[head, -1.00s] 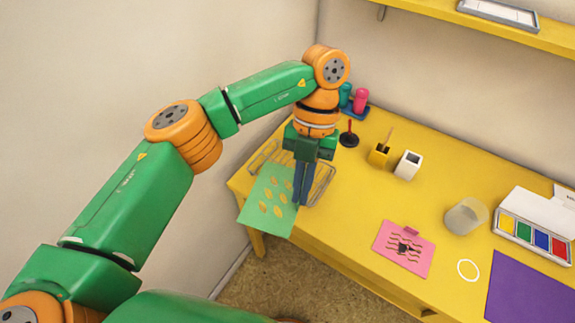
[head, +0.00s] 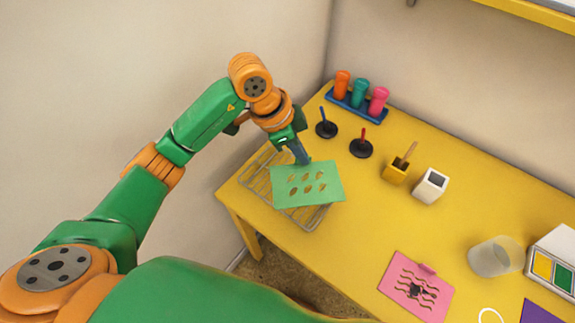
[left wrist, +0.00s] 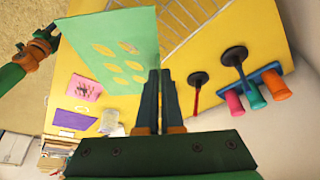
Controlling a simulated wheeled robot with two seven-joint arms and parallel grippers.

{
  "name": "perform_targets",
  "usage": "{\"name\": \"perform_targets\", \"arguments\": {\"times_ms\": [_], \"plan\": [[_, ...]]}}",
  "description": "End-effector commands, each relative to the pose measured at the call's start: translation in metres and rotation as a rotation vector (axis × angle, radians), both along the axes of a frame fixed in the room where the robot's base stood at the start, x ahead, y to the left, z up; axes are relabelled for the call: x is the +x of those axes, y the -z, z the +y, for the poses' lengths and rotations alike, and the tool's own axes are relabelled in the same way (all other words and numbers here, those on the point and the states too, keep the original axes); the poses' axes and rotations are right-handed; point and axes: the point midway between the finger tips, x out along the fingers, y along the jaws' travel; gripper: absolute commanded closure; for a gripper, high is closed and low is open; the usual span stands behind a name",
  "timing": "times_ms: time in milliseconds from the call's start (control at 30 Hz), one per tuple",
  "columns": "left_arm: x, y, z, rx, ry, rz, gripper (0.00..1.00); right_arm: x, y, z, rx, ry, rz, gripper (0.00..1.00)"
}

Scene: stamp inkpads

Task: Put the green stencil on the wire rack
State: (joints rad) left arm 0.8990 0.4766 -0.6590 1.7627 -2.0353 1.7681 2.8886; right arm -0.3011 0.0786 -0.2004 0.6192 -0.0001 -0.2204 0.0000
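The green stencil (head: 308,185), a flat sheet with several leaf-shaped holes, is above the wire rack (head: 258,182) and covers part of it. I cannot tell whether the sheet touches the rack. My left gripper (head: 302,158) has its fingers closed at the stencil's far edge. In the left wrist view the left gripper's fingers (left wrist: 158,75) meet the edge of the stencil (left wrist: 115,45), and rack wires (left wrist: 190,20) show beyond it. Part of another green and orange arm of mine shows at the left wrist view's left edge; its gripper (left wrist: 46,36) is too small to read.
The rack stands at the left end of the yellow table (head: 350,215). A pink card (head: 415,288) lies in front.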

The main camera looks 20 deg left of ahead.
Motion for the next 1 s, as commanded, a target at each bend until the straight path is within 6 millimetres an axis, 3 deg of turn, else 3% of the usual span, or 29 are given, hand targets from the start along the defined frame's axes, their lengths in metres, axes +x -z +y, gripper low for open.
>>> {"name": "perform_targets", "arguments": {"times_ms": [33,133,367,533,733,833,1000], "plan": [[0.010,0.002,0.013,0.001,-0.009,0.008,1.00,-0.001,-0.009,0.000,0.000,0.000,0.002,0.56],[0.023,0.031,0.029,0.000,-0.003,0.009,1.00,-0.001,-0.008,0.000,0.000,0.000,0.002,0.56],[0.042,0.065,0.049,-0.001,0.002,0.005,1.00,0.000,-0.007,0.000,0.000,0.000,0.000,0.56],[0.042,0.092,0.048,-0.001,0.005,0.004,1.00,0.000,-0.013,-0.001,-0.001,0.000,-0.001,0.56],[0.042,0.094,0.048,0.000,0.007,0.002,1.00,0.001,-0.013,-0.001,-0.002,0.000,-0.002,0.56],[0.042,0.094,0.048,0.000,0.007,0.002,0.70,0.001,-0.012,-0.001,-0.002,0.000,-0.002,0.56],[0.042,0.094,0.048,0.000,0.006,0.002,0.67,0.001,-0.012,-0.001,-0.002,0.000,-0.002,0.56]]}}
